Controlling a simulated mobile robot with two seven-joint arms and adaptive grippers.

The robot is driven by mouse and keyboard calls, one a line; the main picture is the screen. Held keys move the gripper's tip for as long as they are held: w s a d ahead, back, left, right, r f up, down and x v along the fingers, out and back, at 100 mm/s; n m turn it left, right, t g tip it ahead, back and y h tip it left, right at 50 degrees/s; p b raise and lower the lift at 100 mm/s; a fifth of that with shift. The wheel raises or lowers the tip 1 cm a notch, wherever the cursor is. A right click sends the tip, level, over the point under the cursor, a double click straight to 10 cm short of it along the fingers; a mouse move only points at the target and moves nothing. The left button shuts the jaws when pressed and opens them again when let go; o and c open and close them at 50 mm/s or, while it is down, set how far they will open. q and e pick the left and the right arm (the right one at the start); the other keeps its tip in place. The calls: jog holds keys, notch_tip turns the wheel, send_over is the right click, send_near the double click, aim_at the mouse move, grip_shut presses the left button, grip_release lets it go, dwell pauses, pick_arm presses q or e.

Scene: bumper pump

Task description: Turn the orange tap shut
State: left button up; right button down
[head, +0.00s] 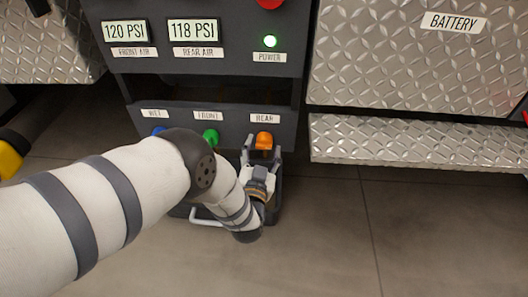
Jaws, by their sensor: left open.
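The orange tap (264,141) sits under the REAR label on the lower dark panel (176,122) in the head view. My left gripper (262,153) is just below it, pointing up toward the panel. Its fingers are open, one on each side of the tap's lower end. I cannot tell whether they touch it. A green tap (211,137) under the FRONT label is to the left. A blue tap (159,130) under the left label is partly hidden by my arm. My right gripper is not in view.
Above are gauges reading 120 PSI (125,30) and 118 PSI (193,30), a lit green power light (270,41) and a red button (270,3). Diamond-plate steel (410,60) flanks the panel. The floor (340,240) is clear at right.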

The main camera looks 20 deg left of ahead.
pick_arm(q)
jog(key=shift+w+a, duration=0.1)
jog(key=shift+w, duration=0.2)
jog(key=c, duration=1.1)
jog(key=shift+n, duration=0.4)
jog(key=n, duration=0.3)
jog(key=shift+a, duration=0.1)
jog(key=n+y, duration=0.1)
jog(key=n, duration=1.3)
jog(key=shift+f+n, duration=0.15)
jog(key=shift+n, duration=0.25)
